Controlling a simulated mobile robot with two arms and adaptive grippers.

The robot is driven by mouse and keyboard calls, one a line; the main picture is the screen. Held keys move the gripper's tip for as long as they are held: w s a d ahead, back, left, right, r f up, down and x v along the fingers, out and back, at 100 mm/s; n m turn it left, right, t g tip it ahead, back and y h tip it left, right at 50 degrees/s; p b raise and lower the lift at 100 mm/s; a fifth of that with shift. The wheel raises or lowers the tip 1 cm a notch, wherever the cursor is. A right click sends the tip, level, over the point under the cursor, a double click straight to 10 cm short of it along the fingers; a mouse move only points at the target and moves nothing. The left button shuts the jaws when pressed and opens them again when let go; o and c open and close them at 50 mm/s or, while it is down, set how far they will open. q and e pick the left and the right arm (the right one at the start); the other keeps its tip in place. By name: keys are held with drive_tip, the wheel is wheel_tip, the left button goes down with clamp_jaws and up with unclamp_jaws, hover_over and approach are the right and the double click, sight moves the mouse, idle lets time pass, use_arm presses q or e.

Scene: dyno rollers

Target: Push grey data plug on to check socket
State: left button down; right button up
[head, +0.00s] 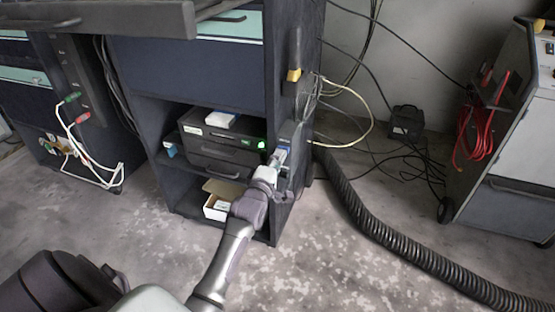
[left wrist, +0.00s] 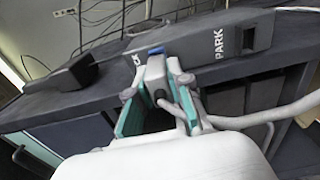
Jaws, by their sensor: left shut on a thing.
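My left gripper (head: 279,160) reaches to the side of the dark cabinet. In the left wrist view the left gripper (left wrist: 152,95) has its teal-lined fingers shut on a grey data plug (left wrist: 156,72), with a grey cable (left wrist: 183,97) running from its back. The plug's front end is at a blue socket (left wrist: 156,51) on a dark holder (left wrist: 205,43). Partly hidden letters ending in "CK" stand beside this socket, and "PARK" is printed to its right. The plug is lined up with the blue part, but I cannot tell how deeply it sits. My right gripper is not seen.
The dark cabinet (head: 222,70) holds a drawer unit (head: 225,150) and an open carton (head: 222,199). Loose cables (head: 345,95) hang at its right side. A ribbed black hose (head: 385,232) crosses the floor. A grey wheeled machine (head: 515,130) stands right.

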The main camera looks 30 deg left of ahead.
use_arm(q)
drive_tip(key=shift+w, duration=0.3)
